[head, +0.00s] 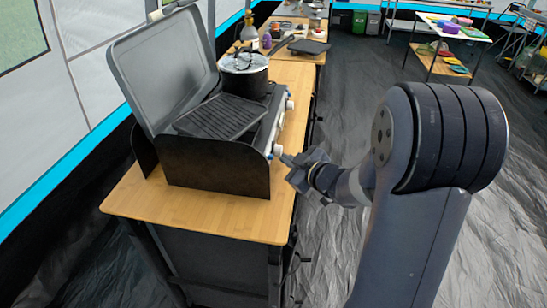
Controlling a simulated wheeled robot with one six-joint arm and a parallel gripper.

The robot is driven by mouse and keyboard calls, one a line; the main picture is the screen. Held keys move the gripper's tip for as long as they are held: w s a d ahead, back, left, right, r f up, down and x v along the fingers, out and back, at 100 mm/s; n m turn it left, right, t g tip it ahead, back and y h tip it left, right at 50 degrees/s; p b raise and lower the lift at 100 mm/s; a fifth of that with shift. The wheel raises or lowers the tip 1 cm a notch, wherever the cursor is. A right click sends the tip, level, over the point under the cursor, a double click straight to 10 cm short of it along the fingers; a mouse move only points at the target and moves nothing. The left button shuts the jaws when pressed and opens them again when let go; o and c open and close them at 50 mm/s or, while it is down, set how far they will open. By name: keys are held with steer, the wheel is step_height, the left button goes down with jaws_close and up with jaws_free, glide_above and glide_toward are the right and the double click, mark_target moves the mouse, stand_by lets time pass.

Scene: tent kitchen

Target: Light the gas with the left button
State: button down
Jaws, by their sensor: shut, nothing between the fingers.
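The gas stove (215,168) stands on a wooden-topped table with its grey lid (165,65) raised. On its front edge, the right side in the picture, are white knobs: a nearer one (277,150) and a farther one (290,104). No separate small button can be made out at this size. My gripper (286,159) is shut and empty, its tip pointing left at the nearer knob. The tip is very close to that knob; whether it touches cannot be told. No flame is visible.
A dark ridged grill plate (213,116) and a black pot (245,76) with a glass lid sit on the stove. A dark side panel (215,168) shields its near end. The wooden tabletop (200,212) is bare in front. Floor on the right is open; a shelf table (437,65) stands farther back.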

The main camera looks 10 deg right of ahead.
stand_by(0.4)
steer(key=shift+w+a, duration=0.15)
steer(key=shift+a, duration=0.25)
steer(key=shift+w+a, duration=0.1)
steer(key=shift+a, duration=0.3)
stand_by(0.6)
steer(key=shift+d, duration=0.1)
steer(key=shift+s+d, duration=0.25)
steer(key=shift+d, duration=0.45)
steer(key=shift+s+d+p, duration=0.25)
steer(key=shift+d+p, duration=0.05)
steer(key=shift+d, duration=0.5)
steer(key=shift+s+d+p, duration=0.25)
steer(key=shift+s+d, duration=0.05)
steer(key=shift+d, duration=0.5)
steer(key=shift+s+d+p, duration=0.25)
steer(key=shift+d+p, duration=0.05)
steer(key=shift+d, duration=0.5)
steer(key=shift+a, duration=0.1)
